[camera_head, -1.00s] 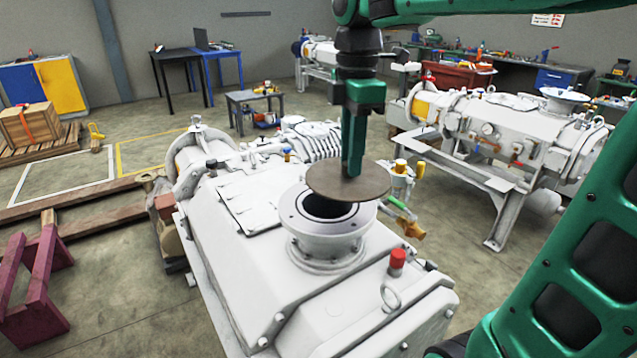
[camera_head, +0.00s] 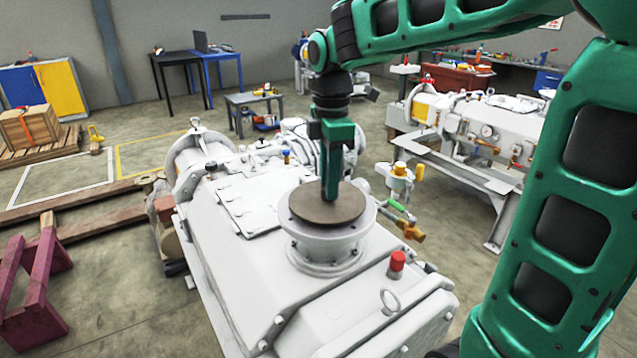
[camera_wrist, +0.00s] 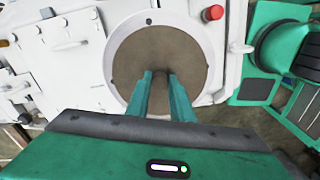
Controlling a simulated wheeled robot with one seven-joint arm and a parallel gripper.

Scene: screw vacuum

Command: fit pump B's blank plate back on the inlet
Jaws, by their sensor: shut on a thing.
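The blank plate (camera_head: 327,206) is a flat brown disc. In the head view it lies over the round flanged inlet (camera_head: 322,240) on top of the white pump (camera_head: 250,270), and the opening is hidden under it. It looks level and roughly centred, with the pale flange rim showing around it. I cannot tell whether it touches the flange all round. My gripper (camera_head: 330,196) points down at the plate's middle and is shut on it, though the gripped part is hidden. In the wrist view the plate (camera_wrist: 160,65) sits inside the white flange ring, with both green fingers at its centre.
A red-capped fitting (camera_head: 397,262) and a lifting eye (camera_head: 390,299) stand on the pump at the right. A valve with a green handle (camera_head: 398,206) is behind them. A second white pump (camera_head: 490,130) stands at the back right.

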